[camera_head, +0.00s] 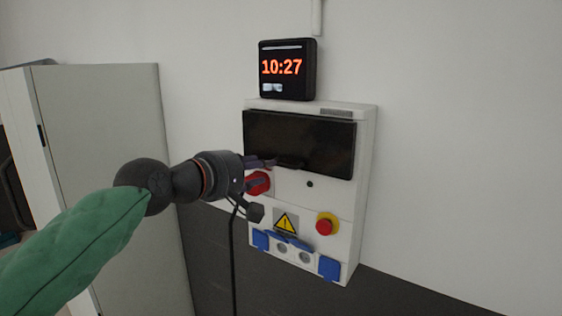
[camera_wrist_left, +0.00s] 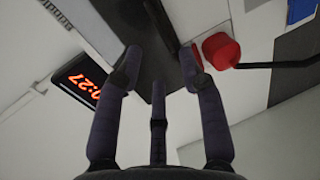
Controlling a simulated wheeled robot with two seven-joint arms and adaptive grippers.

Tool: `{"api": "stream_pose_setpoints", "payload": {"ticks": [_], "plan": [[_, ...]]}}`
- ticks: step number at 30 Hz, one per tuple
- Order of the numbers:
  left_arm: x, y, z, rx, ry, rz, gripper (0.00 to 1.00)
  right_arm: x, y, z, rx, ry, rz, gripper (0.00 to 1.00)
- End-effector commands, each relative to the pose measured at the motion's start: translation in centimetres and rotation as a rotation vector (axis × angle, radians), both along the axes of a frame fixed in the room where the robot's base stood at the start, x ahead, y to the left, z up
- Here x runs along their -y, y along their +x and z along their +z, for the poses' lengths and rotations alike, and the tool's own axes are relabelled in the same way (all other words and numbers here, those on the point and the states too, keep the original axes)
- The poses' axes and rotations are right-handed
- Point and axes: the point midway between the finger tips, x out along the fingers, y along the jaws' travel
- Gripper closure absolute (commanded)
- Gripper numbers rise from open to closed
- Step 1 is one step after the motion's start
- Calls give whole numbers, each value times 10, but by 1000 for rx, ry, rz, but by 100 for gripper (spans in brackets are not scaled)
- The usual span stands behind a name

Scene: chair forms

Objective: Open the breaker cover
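The breaker cover (camera_head: 305,138) is a dark, glossy rectangular flap on the upper part of a white wall-mounted electrical box (camera_head: 362,190). It looks closed in the head view. In the left wrist view the dark cover (camera_wrist_left: 155,50) lies beyond the fingers. My left gripper (camera_head: 268,170) is at the cover's lower left edge, its fingers spread apart and nothing between them. The fingers also show spread in the left wrist view (camera_wrist_left: 158,80). I cannot tell whether a fingertip touches the cover. My right gripper is not in view.
A red rotary switch (camera_head: 258,183) sits just below the left fingers. A red emergency button (camera_head: 325,225), a warning label (camera_head: 285,222) and blue socket covers (camera_head: 329,268) are lower down. A digital clock (camera_head: 287,69) is above the box. A grey cabinet (camera_head: 110,160) stands at left.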

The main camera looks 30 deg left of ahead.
Motion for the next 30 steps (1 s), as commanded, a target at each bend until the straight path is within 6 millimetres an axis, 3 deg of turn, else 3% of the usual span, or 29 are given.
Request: {"api": "stream_pose_setpoints", "payload": {"ticks": [6,12,18,27,30], "plan": [[3,40,-8,-3,0,0,60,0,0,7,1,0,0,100],[5,67,-12,-1,1,0,60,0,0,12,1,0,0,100],[6,80,-15,1,2,1,60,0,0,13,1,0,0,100],[6,82,-16,1,1,1,60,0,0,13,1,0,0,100],[6,82,-16,0,1,1,89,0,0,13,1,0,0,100]]}}
